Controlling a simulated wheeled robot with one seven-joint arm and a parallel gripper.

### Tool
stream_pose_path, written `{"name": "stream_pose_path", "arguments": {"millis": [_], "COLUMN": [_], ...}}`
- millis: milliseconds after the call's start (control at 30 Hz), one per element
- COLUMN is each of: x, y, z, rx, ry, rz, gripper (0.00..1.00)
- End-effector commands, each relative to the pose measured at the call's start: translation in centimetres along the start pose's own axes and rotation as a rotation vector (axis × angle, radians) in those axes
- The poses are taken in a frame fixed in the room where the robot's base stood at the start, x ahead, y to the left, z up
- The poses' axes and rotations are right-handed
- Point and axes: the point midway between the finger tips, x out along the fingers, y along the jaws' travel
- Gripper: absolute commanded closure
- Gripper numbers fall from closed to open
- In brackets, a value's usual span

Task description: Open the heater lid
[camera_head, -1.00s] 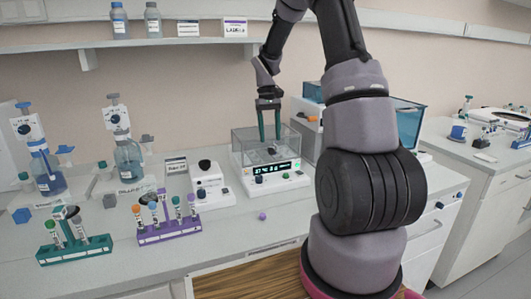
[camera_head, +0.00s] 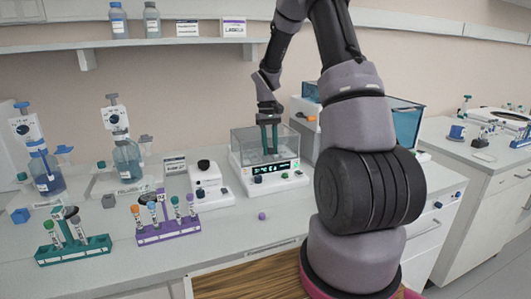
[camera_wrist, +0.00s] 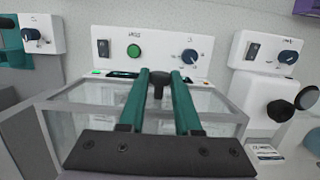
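The heater (camera_head: 273,180) is a white unit with a green lit display, knobs and a clear box-shaped lid (camera_head: 243,145) on top. The lid appears closed. In the wrist view the heater's panel (camera_wrist: 118,45) shows a green button, and the clear lid (camera_wrist: 85,98) has a dark knob handle (camera_wrist: 160,78). My gripper (camera_head: 269,152) points down over the lid, its teal fingers overlapping the clear walls. In the wrist view my gripper (camera_wrist: 160,76) has its fingers apart, one on each side of the knob, with a small gap visible.
A white device with a black knob (camera_head: 204,164) stands just left of the heater. Purple (camera_head: 168,232) and green (camera_head: 75,250) tube racks sit at the front left. A blue-sided box (camera_head: 408,122) stands to the right. A shelf (camera_head: 130,43) runs above.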

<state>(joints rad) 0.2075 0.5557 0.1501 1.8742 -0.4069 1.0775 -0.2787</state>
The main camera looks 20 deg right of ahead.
Motion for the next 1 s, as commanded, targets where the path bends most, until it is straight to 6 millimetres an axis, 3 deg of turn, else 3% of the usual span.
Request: {"name": "stream_pose_path", "arguments": {"millis": [167,533,1000], "x": [-0.5,-3.5,-4.2], "y": [0.0,0.0,0.0], "z": [-0.1,-0.6,-0.7], "rx": [0.000,0.000,0.001], "ry": [0.002,0.003,0.002], "rz": [0.000,0.000,0.000], "gripper": [0.99,0.99,0.99]}}
